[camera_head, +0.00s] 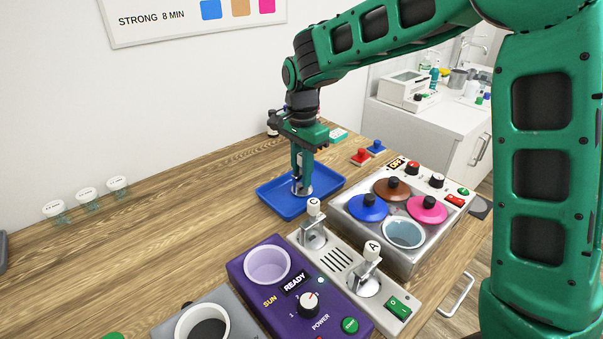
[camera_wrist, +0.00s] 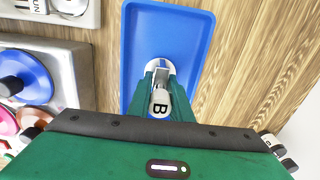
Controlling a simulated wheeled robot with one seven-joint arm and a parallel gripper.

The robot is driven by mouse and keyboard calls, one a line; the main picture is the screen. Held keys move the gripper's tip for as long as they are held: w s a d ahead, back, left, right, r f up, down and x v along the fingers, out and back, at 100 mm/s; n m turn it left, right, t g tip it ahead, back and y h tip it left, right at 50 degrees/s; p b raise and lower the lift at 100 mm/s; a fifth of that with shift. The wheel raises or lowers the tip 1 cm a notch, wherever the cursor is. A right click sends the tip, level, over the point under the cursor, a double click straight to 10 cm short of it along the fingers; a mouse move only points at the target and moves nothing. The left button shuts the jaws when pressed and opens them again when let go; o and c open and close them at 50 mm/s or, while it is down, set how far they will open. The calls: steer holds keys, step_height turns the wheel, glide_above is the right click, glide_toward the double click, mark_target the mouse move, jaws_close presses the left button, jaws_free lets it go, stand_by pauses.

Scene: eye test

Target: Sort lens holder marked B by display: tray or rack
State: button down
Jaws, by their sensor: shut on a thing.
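My gripper (camera_head: 302,170) is shut on the lens holder marked B, low over the blue tray (camera_head: 268,199). The holder's silver base (camera_head: 303,190) shows below my fingers in the head view. Its white cap with the letter B (camera_wrist: 159,104) shows between my fingers in the wrist view. The blue tray also shows in the wrist view (camera_wrist: 190,30) and holds nothing else that I can see. I cannot tell if the holder touches the tray floor. Lens holders C (camera_head: 314,208) and A (camera_head: 372,250) stand upright on a pale grey base (camera_head: 345,282). A display (camera_head: 295,283) on the purple unit reads READY.
A steel unit (camera_head: 430,237) with blue, brown and pink lids stands right of the tray, its small display (camera_head: 396,163) apparently reading OFF. Red (camera_head: 361,156) and blue (camera_head: 376,147) knobbed pieces lie behind. Clear cups (camera_head: 87,196) stand at left. The wood between them and the tray is clear.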

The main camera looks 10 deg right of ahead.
steer(key=shift+f, duration=0.25)
steer(key=c, duration=1.2)
jaws_free()
steer(key=shift+r, duration=0.1)
steer(key=shift+r, duration=2.95)
